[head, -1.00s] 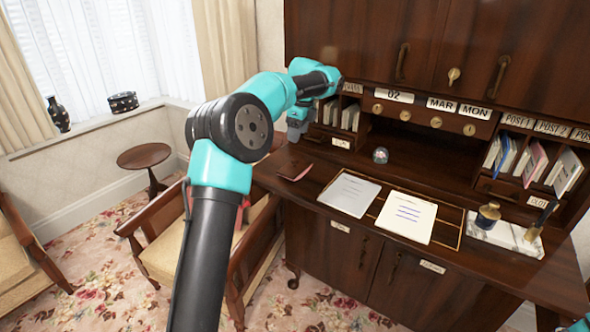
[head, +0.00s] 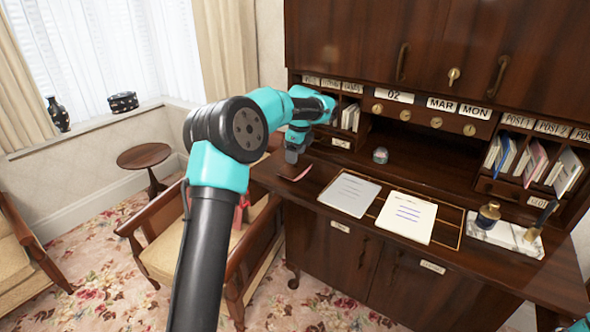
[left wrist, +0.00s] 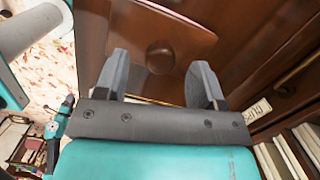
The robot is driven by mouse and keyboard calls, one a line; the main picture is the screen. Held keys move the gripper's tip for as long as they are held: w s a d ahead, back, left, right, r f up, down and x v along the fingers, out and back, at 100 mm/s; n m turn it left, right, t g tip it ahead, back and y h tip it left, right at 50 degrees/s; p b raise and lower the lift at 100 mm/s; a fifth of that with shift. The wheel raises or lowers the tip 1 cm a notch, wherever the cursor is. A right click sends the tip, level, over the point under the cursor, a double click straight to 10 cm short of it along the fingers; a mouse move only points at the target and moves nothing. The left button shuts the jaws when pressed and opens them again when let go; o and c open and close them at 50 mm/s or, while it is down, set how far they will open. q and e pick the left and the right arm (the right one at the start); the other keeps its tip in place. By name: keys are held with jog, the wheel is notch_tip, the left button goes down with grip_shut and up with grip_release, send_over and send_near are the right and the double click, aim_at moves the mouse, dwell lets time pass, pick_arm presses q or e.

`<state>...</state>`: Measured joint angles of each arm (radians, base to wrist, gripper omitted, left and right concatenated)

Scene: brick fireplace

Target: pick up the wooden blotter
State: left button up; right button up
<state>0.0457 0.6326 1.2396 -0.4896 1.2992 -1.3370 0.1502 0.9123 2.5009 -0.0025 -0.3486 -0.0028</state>
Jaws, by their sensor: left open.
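The wooden blotter (head: 298,174) is a small reddish-brown piece at the left end of the desk top in the head view. In the left wrist view the blotter (left wrist: 195,28) shows as a brown board with a round knob (left wrist: 160,57) on top. My left gripper (head: 291,157) is just above the blotter in the head view and partly covers it. In the left wrist view my left gripper (left wrist: 163,85) is open, with the knob between and slightly beyond its fingertips. I cannot tell whether the fingers touch it. My right gripper is not in view.
The desk (head: 262,174) holds a grey sheet (head: 349,194), a white written page (head: 406,216), a glass ball (head: 380,155) and a marble inkstand (head: 505,236). Pigeonholes (head: 345,117) stand behind the gripper. A wooden armchair (head: 160,250) is below the left edge.

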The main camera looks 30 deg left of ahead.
pick_arm(q)
jog(key=shift+a+f, duration=0.15)
jog(key=shift+f, duration=1.3)
jog(key=shift+c, duration=0.2)
jog(key=c, duration=1)
